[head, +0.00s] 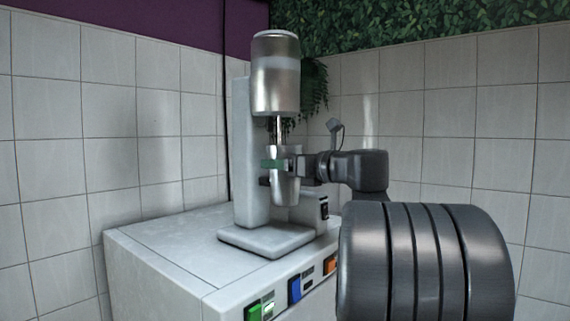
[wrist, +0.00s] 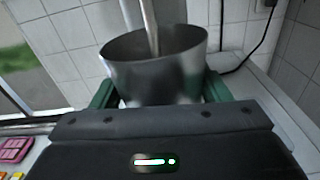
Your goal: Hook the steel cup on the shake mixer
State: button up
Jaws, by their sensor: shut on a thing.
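The steel cup (head: 283,188) is upright under the motor head of the shake mixer (head: 275,78), in front of its white column. The mixer's metal spindle reaches down into the cup's open mouth, as the wrist view shows. My gripper (head: 275,166) is shut on the cup from the right, with green fingertips on either side of it. In the wrist view the cup (wrist: 153,72) stands between the fingers. Whether the cup's rim or base touches any support of the mixer cannot be told; the contact area is hidden.
The mixer stands on a white counter cabinet (head: 165,250) with green, blue and orange buttons on its front. Tiled walls are close behind. A dark cable (wrist: 258,45) runs down the wall in the wrist view. The counter's left part is clear.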

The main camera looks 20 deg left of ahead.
jog(key=shift+w+a+r+h+p, duration=0.1)
jog(key=shift+a+r+h+p, duration=0.1)
jog(key=shift+r+p, duration=0.5)
jog(key=shift+a+r+h+p, duration=0.1)
jog(key=shift+a+r+p, duration=0.1)
jog(key=shift+r+p, duration=0.45)
jog(key=shift+f, duration=0.2)
jog(key=shift+r, duration=0.1)
